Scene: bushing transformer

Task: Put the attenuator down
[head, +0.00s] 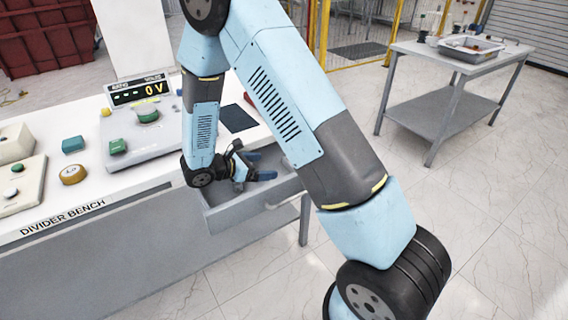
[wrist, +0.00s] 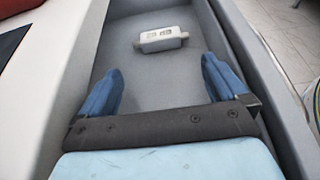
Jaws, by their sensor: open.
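The attenuator (wrist: 161,39) is a small pale block with short stubs at its ends. In the wrist view it lies on the floor of the open grey drawer (wrist: 188,15), beyond my fingertips and apart from them. My gripper (wrist: 160,85) is open and empty, its two blue fingers spread over the drawer. In the head view my gripper (head: 262,166) is at the drawer (head: 237,214), which is pulled out of the bench's right end. The attenuator is hidden there by the drawer wall and my arm.
The drawer walls stand close on both sides of my gripper. A grey side table (head: 465,62) with a tray stands back right.

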